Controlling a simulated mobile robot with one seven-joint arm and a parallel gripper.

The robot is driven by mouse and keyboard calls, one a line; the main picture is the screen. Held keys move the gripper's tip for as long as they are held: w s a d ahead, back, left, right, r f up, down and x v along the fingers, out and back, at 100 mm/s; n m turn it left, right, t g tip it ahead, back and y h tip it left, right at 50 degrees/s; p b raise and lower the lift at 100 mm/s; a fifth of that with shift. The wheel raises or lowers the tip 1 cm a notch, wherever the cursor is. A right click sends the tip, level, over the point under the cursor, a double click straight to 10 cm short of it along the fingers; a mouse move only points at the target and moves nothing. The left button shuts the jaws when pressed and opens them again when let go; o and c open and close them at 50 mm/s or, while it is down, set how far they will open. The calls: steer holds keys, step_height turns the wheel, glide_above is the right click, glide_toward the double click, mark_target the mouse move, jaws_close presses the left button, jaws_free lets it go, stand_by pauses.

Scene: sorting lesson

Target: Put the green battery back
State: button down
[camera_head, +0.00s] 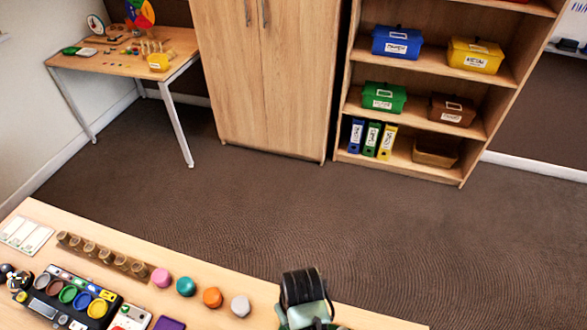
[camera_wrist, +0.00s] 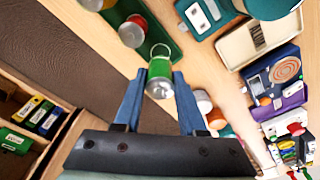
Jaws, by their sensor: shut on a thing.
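The green battery (camera_wrist: 159,70), a green cylinder with a silver end, is between the blue fingers of my gripper (camera_wrist: 159,92) in the wrist view. The fingers are shut on it. It is in front of the wooden tabletop in that view; I cannot tell whether it touches the surface. Beyond it is a dark green holder (camera_wrist: 174,46) with a red and silver cylinder (camera_wrist: 133,30) at it. The head view does not show the gripper's fingers or the green battery.
In the wrist view, a teal device (camera_wrist: 200,18), a beige tray (camera_wrist: 236,48) and a dark blue device (camera_wrist: 262,88) lie to the right. In the head view, coloured discs (camera_head: 186,286) and a wooden rack (camera_head: 104,256) lie on the near table. Shelves (camera_head: 420,105) stand beyond open floor.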

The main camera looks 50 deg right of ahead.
steer(key=shift+f, duration=2.45)
steer(key=shift+f, duration=0.1)
steer(key=shift+c, duration=2.4)
jaws_free()
